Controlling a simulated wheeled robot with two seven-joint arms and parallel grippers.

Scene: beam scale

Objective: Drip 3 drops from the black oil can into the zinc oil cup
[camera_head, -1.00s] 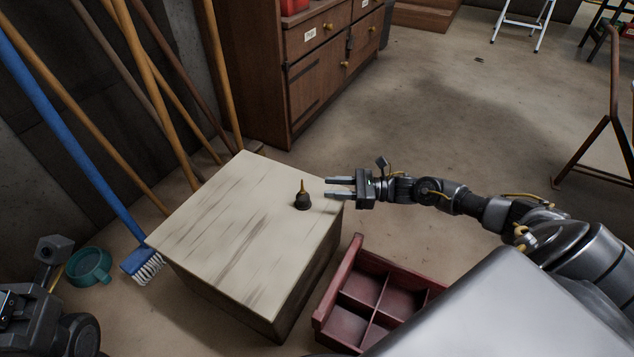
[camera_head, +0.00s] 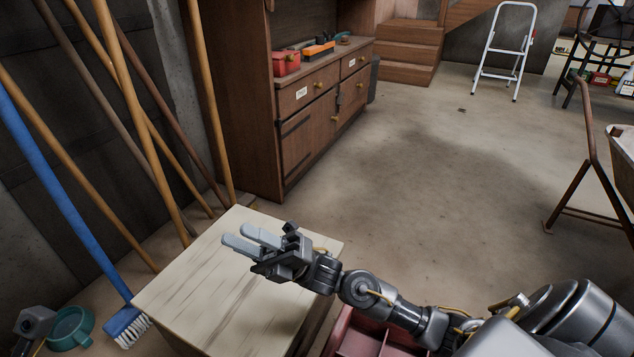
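My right gripper (camera_head: 236,236) is over the pale box top, its two grey fingers pointing left with a gap between them. It looks open, and nothing shows between the fingers. The black oil can, a small dark can with a yellow spout, is not visible now; earlier it stood on the box top near its right corner, an area my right gripper and wrist now cover. No zinc oil cup can be made out. Only a small grey part of my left arm shows at the lower left edge; its fingers are out of view.
The wooden box (camera_head: 185,298) has a pale, worn top. A red divided crate (camera_head: 360,343) is beside it, partly behind my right arm. Long handles, a blue brush (camera_head: 127,325) and a teal container (camera_head: 70,328) are at left. A brown cabinet (camera_head: 310,140) stands behind; open floor lies right.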

